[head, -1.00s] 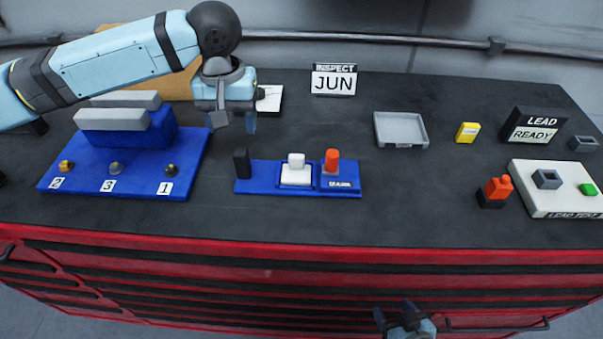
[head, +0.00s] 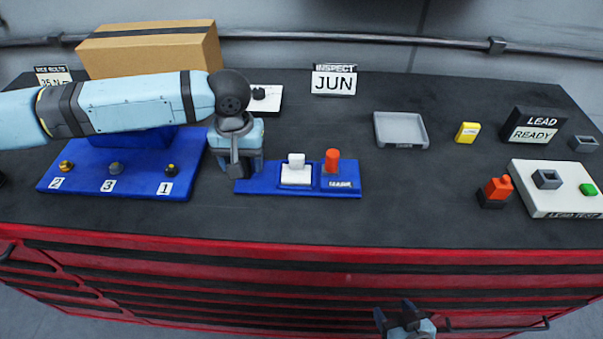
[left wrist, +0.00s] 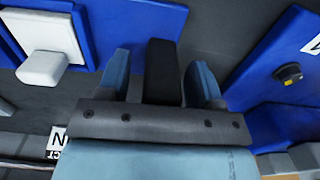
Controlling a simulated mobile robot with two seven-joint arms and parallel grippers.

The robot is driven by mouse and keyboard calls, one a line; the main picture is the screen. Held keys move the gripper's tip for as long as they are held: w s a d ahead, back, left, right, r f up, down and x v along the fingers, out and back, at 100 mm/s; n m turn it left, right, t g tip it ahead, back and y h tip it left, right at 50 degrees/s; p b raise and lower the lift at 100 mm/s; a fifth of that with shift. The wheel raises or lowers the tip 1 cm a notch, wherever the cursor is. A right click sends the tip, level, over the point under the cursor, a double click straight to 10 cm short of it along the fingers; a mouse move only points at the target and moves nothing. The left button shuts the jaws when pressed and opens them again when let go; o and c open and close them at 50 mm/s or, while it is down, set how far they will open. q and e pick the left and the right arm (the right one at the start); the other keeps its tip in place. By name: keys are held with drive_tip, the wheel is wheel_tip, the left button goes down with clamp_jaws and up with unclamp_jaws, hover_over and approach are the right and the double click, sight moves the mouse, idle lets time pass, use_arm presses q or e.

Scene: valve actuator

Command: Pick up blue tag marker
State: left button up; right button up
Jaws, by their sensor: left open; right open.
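A dark, almost black upright block (left wrist: 163,70) stands at the left end of a blue holder (head: 328,190). It is the likely tag marker, though it looks black, not blue. My left gripper (head: 240,174) is over that end and hides most of the block in the head view. In the left wrist view its two fingers (left wrist: 160,82) are open, one on each side of the block, with narrow gaps. My right gripper (head: 394,312) is open and empty, low in front of the red cabinet.
The holder also bears a white switch (head: 297,160) and an orange-red knob (head: 332,160). A blue valve base (head: 135,186) with numbered knobs lies to the left. A grey tray (head: 401,130) is right of the holder, with bare black bench between.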

use_arm(q)
clamp_jaws()
drive_tip(key=shift+r, duration=0.1)
